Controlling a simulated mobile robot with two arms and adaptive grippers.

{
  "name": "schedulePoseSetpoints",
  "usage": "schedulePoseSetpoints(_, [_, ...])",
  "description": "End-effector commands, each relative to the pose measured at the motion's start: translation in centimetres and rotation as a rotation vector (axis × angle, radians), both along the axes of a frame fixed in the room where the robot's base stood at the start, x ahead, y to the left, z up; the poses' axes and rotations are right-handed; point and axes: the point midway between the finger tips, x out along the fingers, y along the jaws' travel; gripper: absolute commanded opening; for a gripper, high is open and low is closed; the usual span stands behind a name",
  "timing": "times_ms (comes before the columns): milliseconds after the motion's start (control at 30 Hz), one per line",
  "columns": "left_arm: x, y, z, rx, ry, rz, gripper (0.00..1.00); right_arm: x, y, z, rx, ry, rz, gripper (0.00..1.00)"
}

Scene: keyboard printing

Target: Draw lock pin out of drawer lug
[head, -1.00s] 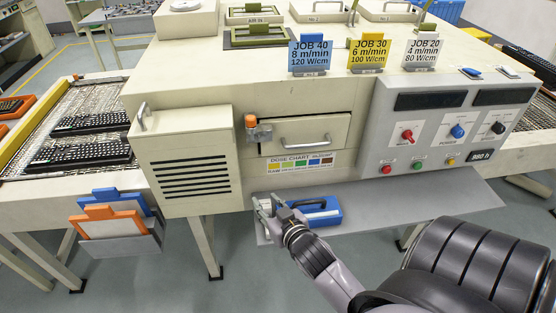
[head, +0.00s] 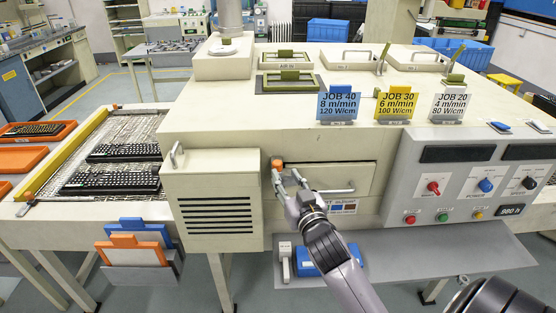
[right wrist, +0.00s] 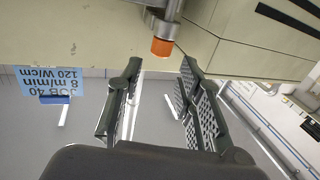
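The lock pin has an orange head (head: 277,163) and stands at the left end of the drawer (head: 345,173), on the beige machine front. The right wrist view shows the orange head (right wrist: 161,47) and the grey metal drawer lug (right wrist: 163,24) beside it. My right gripper (head: 287,178) is just below and in front of the pin. Its two fingers are apart in the right wrist view (right wrist: 160,70), with the orange head ahead of the gap, and nothing is between them. In the head view the fingers partly hide the lug. My left gripper is not in view.
The drawer handle (head: 337,191) is close to the right of my gripper. A vented beige box (head: 212,205) juts out to the left. Below, a grey shelf (head: 430,252) holds a blue object (head: 312,262), partly behind my arm.

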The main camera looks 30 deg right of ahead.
Motion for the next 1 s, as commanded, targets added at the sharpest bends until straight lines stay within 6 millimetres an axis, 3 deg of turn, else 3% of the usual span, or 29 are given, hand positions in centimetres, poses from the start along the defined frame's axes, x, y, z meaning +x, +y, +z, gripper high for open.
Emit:
schedulePoseSetpoints(200, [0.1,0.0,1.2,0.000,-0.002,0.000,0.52,4.1,-1.0,0.3,0.000,0.000,0.001,0.33])
schedulePoseSetpoints(400, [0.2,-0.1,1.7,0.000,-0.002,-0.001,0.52,6.5,-1.7,0.1,0.000,-0.001,0.000,0.33])
schedulePoseSetpoints(833, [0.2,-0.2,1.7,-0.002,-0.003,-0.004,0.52,7.3,-1.9,0.0,0.000,0.000,0.001,0.33])
schedulePoseSetpoints(1000, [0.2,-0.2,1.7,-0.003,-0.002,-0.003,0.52,7.3,-1.9,0.0,0.000,0.000,0.001,0.23])
